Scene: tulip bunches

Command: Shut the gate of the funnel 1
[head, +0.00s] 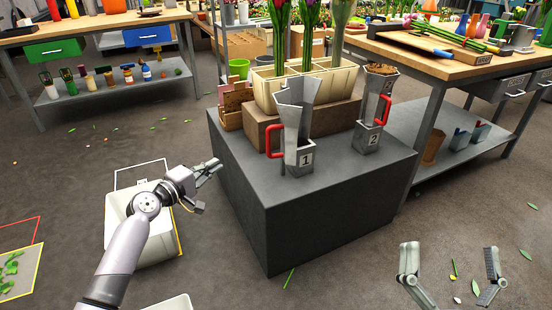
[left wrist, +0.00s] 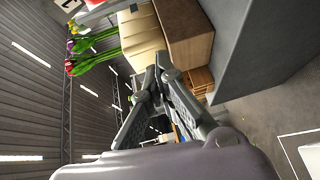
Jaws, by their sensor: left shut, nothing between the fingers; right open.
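Funnel 1 (head: 296,118) is a grey metal funnel standing upright on the dark grey block, with a "1" label on its square base. A red handle (head: 271,140) sticks out on its left side. I cannot tell from here how its gate stands. My left gripper (head: 214,166) is shut and empty, left of the block and apart from the red handle. Its fingers also show in the left wrist view (left wrist: 153,78), where I cannot make out the funnel. My right gripper (head: 450,274) is open and empty above the floor at lower right.
Funnel 2 (head: 374,110), with its own red handle, stands to the right on the dark block (head: 335,205). Behind the funnels, a cream divided box (head: 265,92) with tulips sits on a brown box. A white bin (head: 120,205) is below my left arm. Workbenches stand at both sides.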

